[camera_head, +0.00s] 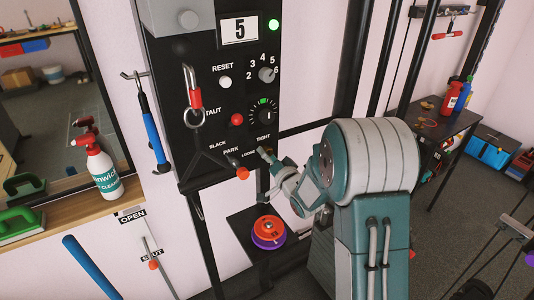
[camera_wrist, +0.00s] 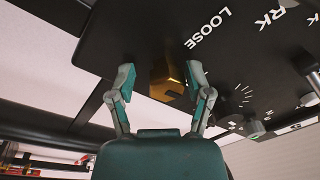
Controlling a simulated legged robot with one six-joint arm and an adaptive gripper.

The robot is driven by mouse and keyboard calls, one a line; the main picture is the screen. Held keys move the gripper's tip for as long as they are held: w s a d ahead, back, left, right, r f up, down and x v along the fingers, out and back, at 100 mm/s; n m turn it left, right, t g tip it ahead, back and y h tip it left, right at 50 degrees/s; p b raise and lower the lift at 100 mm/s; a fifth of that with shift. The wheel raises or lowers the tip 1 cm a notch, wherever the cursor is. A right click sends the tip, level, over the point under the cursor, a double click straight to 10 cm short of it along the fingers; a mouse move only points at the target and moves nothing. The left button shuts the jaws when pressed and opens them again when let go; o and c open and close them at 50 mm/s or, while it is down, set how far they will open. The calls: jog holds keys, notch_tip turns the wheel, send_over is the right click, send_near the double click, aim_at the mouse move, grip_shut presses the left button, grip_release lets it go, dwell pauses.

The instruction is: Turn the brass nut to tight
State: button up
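The brass nut (camera_wrist: 170,88) shows in the wrist view as a gold and dark brown block at the black panel, beside the word LOOSE. My gripper (camera_wrist: 161,77) has its two fingers spread, one on each side of the nut. A gap shows between the nut and the left finger; the right fingertip looks very close to it, and I cannot tell if it touches. In the head view my gripper (camera_head: 267,156) is at the lower right of the black panel (camera_head: 165,100), below the word TIGHT. The nut is not clearly visible there.
The panel carries a display reading 5, several knobs, and a hanging hook (camera_head: 193,95) with red sleeve. An orange and purple plate pile (camera_head: 268,232) sits on a black stand below my gripper. A spray bottle (camera_head: 102,170) stands on the left shelf.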

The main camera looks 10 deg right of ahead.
jog(key=shift+r, duration=0.25)
jog(key=shift+d, duration=0.1)
jog(key=shift+s+d, duration=0.15)
jog(key=shift+s, duration=0.25)
jog(key=v, duration=1.1)
jog(key=shift+f, duration=0.25)
